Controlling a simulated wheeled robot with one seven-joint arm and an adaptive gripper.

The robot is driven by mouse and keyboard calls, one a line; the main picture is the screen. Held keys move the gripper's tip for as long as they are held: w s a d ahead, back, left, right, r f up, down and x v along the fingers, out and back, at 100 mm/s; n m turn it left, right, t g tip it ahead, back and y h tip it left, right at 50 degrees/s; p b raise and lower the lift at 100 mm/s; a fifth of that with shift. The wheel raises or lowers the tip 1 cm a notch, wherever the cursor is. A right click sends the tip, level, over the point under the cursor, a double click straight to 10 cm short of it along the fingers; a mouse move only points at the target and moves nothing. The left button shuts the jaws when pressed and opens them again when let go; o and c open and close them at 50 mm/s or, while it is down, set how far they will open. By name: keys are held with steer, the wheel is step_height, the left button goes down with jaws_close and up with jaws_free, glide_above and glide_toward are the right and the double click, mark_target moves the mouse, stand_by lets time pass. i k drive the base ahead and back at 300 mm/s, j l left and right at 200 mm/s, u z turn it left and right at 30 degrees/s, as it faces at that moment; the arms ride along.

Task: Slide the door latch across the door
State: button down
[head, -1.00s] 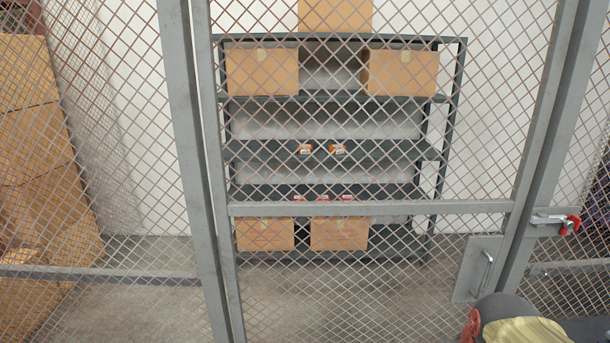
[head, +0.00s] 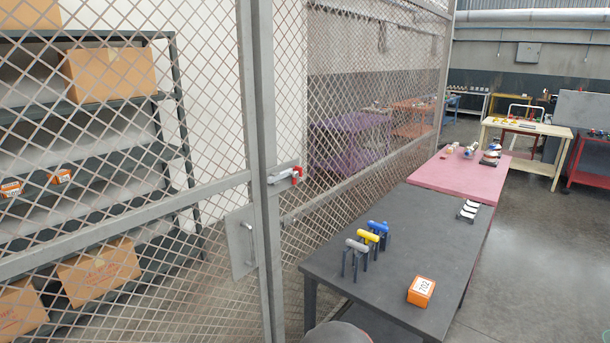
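The door latch (head: 285,174) is a small metal bolt with a red end. It sits on the grey post at the right edge of the mesh cage door (head: 120,218), near the height of the door's cross rail. I cannot tell from here how far the bolt reaches across the post. A grey plate with a pull handle (head: 250,245) is below and left of the latch. My gripper is not in view; only a dark rounded part, which looks like my arm, shows at the bottom edge.
A dark table (head: 400,235) stands right of the door, with several T-handled tools (head: 368,238) and an orange box (head: 421,291) on it. A pink table (head: 460,175) is behind it. Shelves with cardboard boxes (head: 110,72) are behind the mesh. Open floor (head: 545,240) lies to the right.

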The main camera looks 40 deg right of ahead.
mark_target(272, 179)
steer(key=z, duration=0.85)
